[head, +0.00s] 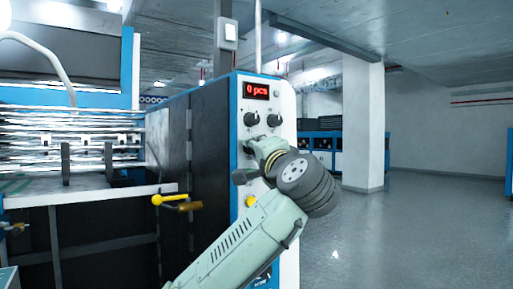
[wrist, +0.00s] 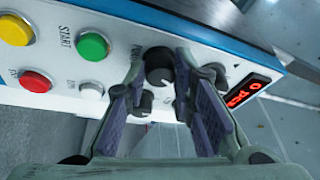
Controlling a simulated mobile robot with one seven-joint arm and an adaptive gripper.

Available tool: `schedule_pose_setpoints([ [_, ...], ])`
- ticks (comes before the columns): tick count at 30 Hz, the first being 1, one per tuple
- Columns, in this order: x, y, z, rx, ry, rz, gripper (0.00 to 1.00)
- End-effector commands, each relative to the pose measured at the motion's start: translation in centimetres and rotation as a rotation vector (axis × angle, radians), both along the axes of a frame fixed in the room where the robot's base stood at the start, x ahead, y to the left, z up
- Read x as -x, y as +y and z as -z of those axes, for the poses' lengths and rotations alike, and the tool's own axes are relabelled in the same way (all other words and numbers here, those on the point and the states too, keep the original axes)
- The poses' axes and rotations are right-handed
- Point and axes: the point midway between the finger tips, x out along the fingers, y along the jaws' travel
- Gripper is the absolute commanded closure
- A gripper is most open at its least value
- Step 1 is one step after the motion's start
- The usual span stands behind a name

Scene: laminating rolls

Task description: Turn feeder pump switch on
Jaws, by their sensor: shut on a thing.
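The control panel (head: 289,108) is on the front of a blue and white machine. In the wrist view, a black rotary switch (wrist: 158,65) sits between my fingertips, beside lettering that seems to read PUMP. My gripper (wrist: 160,75) is shut on this switch, with one finger on each side. In the head view my gripper (head: 258,149) reaches the panel just below two black knobs and hides the switch. I cannot tell the switch's setting.
A red display (head: 256,91) reads "0 pcs". Another black knob (wrist: 145,103) is close to my left finger. A green START button (wrist: 93,46), a red button (wrist: 35,81) and a yellow button (wrist: 14,30) lie left. Open floor (head: 400,230) extends at right.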

Motion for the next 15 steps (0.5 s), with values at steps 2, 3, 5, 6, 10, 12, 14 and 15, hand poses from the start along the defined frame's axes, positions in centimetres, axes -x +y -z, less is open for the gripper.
schedule_pose_setpoints([
  [2,0.02,-0.06,-0.35,-0.059,0.043,0.002,1.0],
  [3,0.04,-0.02,-0.41,-0.09,0.065,0.002,1.0],
  [5,0.05,-0.01,-0.47,-0.135,0.099,0.002,1.0],
  [6,0.07,0.01,-0.54,-0.165,0.12,0.002,1.0],
  [10,0.08,0.04,-0.63,-0.258,0.187,0.001,1.0],
  [12,0.08,0.03,-0.67,-0.303,0.221,0.001,1.0],
  [14,0.08,0.03,-0.7,-0.339,0.246,0.001,1.0],
  [15,0.08,0.03,-0.69,-0.361,0.263,0.001,1.0],
])
